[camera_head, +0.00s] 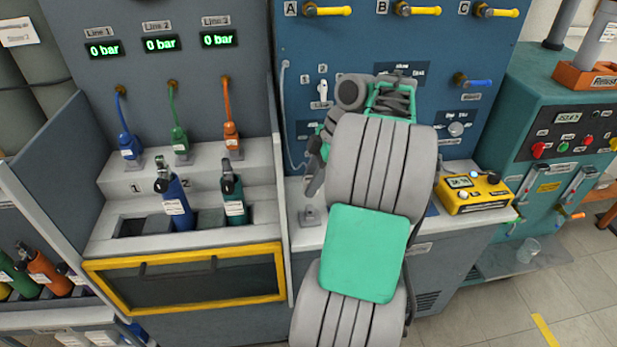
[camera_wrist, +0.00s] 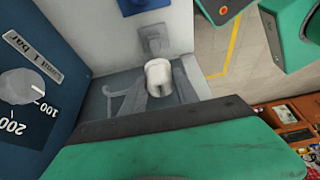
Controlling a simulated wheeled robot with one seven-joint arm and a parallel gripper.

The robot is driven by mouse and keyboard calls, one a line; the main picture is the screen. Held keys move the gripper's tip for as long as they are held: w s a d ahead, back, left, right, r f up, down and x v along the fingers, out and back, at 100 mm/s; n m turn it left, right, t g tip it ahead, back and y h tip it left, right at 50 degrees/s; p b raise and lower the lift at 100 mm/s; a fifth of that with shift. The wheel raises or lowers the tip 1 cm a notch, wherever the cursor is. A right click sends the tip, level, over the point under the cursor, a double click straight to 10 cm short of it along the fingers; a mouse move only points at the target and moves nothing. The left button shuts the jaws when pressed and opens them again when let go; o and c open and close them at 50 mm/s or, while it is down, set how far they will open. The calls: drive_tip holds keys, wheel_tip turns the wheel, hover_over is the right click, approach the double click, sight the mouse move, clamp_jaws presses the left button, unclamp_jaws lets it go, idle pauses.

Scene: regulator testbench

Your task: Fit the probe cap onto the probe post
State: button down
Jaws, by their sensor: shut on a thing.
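In the wrist view, a short whitish cylinder (camera_wrist: 159,78), which looks like the probe cap, sits between the grey fingers of my gripper (camera_wrist: 158,90). My gripper is shut on it. Just beyond it, a grey fixture with a square base (camera_wrist: 152,40) stands on the bench; it looks like the probe post, and the cap appears apart from it, though the gap is hard to judge. In the head view, the small grey fixture (camera_head: 310,215) stands near the bench's left edge.
The blue panel (camera_head: 300,50) rises behind the bench, with valves and a knob (camera_head: 456,129). A yellow instrument box (camera_head: 474,193) stands right of my arm. Left of a divider, blue (camera_head: 175,205) and green (camera_head: 233,200) cylinders stand in a rack.

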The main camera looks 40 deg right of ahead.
sight(308, 207)
drive_tip(key=shift+b+x, duration=0.65)
drive_tip(key=shift+x, duration=0.3)
wheel_tip(308, 207, down, 3)
drive_tip(key=b, duration=0.2)
drive_tip(key=shift+d+r+b, duration=0.1)
drive_tip(key=shift+d+b, duration=0.05)
drive_tip(key=shift+b, duration=0.2)
drive_tip(key=shift+r+p, duration=0.3)
drive_tip(key=shift+s, duration=0.1)
drive_tip(key=shift+d, duration=0.15)
drive_tip(key=shift+f+b, duration=1.6)
drive_tip(key=shift+f, duration=0.3)
drive_tip(key=c, duration=0.8)
unclamp_jaws()
drive_tip(key=shift+c, duration=0.2)
